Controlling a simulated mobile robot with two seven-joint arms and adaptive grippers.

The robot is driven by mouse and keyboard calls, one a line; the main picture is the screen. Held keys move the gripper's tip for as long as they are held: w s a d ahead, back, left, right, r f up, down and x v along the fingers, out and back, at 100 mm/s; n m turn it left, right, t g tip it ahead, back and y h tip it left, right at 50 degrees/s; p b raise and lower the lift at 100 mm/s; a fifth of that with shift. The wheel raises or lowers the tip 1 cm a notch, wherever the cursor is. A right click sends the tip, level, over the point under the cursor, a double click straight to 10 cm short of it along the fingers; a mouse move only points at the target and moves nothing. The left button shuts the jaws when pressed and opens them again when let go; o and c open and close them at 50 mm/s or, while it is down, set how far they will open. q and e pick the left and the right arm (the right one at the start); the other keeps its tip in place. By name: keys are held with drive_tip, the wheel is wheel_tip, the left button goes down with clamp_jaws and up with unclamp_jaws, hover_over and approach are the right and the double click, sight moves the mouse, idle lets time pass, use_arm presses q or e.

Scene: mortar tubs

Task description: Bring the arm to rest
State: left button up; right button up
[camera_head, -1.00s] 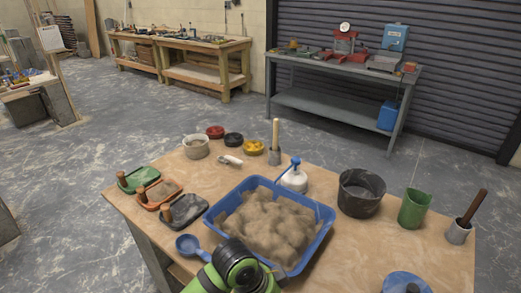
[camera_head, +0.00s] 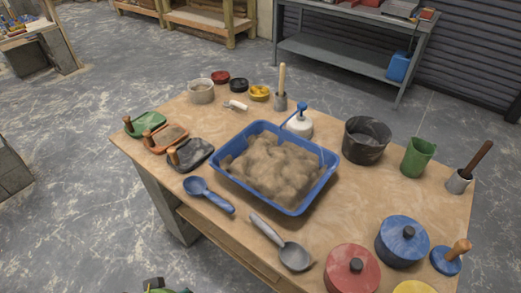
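Neither gripper shows in the head view. Only a small green and black piece of one of my arms (camera_head: 160,287) shows at the bottom edge, left of centre, below the front edge of the wooden table (camera_head: 335,222). I cannot tell which arm it belongs to. No part of an arm is over the table top, and nothing visible is being held.
A blue tub (camera_head: 296,210) of sandy material stands mid-table. A blue scoop (camera_head: 208,193) and a grey spoon (camera_head: 285,247) lie in front. A red lidded pot (camera_head: 352,270), a blue lidded pot (camera_head: 402,241) and a black bucket (camera_head: 364,141) stand right.

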use_arm(q)
wheel_tip(320, 180, down, 21)
drive_tip(key=s+g, duration=0.1)
drive_tip(key=s, duration=0.1)
drive_tip(key=s+a+f+g, duration=0.1)
drive_tip(key=s+a+f, duration=0.1)
drive_tip(key=s+f, duration=1.2)
drive_tip(key=shift+s+a+f+m, duration=0.3)
drive_tip(key=shift+s+f, duration=0.1)
drive_tip(key=shift+s, duration=0.1)
